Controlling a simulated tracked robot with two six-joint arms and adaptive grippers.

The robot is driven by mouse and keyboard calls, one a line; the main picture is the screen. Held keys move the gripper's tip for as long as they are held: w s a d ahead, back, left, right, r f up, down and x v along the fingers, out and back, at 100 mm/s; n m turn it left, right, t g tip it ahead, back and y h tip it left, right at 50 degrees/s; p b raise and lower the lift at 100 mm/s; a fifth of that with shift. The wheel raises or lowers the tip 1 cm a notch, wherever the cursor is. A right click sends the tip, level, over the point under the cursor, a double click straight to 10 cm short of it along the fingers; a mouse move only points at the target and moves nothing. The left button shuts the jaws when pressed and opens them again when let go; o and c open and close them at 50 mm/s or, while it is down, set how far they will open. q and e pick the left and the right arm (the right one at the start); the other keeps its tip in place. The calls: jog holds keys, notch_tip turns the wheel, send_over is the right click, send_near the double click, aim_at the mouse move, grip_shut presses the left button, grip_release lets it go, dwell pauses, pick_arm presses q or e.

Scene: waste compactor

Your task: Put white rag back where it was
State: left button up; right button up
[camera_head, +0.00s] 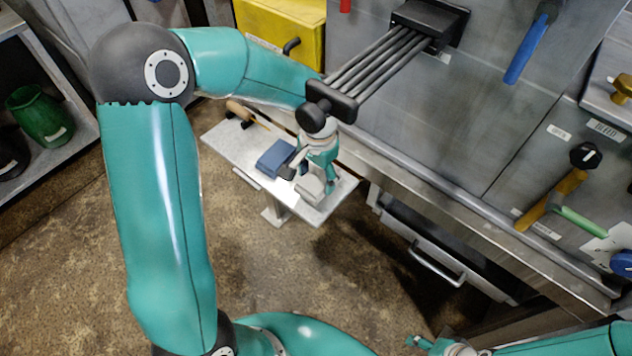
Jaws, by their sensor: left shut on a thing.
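The white rag (309,188) is a small pale folded piece at the right part of the small light-grey side table (237,145). My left gripper (301,174) points down over the table and is shut on the rag. The fingers hide part of the rag, and I cannot tell whether it touches the tabletop. My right gripper (424,343) shows only in part at the bottom edge, far from the table, and its jaws are unclear.
A blue folded cloth (275,157) and a wooden-handled tool (240,109) lie on the side table. A black-ended lever with several metal rods (385,62) juts out above my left gripper. The compactor's steel front (440,120) and drawer handle (437,263) are to the right.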

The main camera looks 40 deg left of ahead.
aim_at(317, 178)
pick_arm(q)
jog(key=shift+f, duration=1.45)
jog(key=o, duration=0.7)
jog(key=shift+f, duration=0.15)
jog(key=o, duration=0.5)
jog(key=shift+r, duration=0.3)
notch_tip(317, 178, up, 12)
jog(key=p, duration=0.1)
jog(key=shift+w, duration=0.2)
jog(key=shift+f, duration=0.15)
